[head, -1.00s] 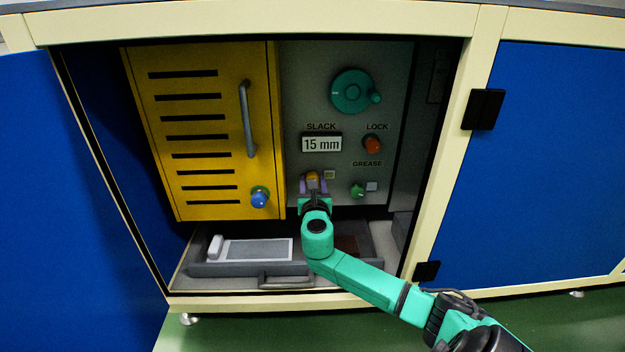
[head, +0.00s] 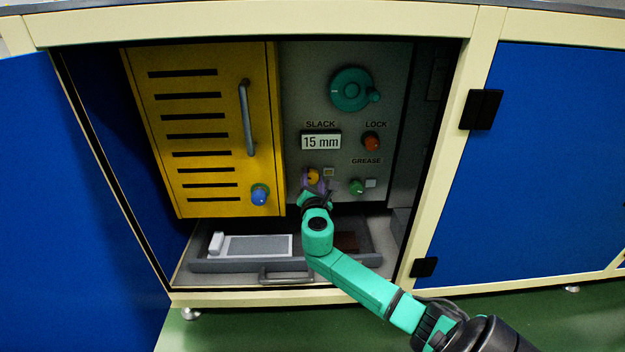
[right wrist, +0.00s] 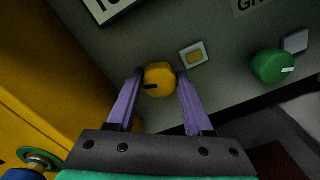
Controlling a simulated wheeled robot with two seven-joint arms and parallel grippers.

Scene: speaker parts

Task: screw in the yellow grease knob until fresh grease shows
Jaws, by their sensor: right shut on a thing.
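The yellow grease knob (head: 313,176) sits low on the grey panel, below the slack display. My right gripper (head: 314,182) is shut on it, with one purple finger on each side. In the right wrist view the yellow knob (right wrist: 159,79) is between the fingertips, its black mark pointing left. Beside it is a small pale-framed window (head: 328,172); in the right wrist view this window (right wrist: 193,55) has a dull yellow centre. My left gripper is not in view.
A green knob (head: 357,187) with a pale square (head: 371,183) is to the right. A yellow vented door (head: 205,130) is left; a drawer (head: 215,266) lies below.

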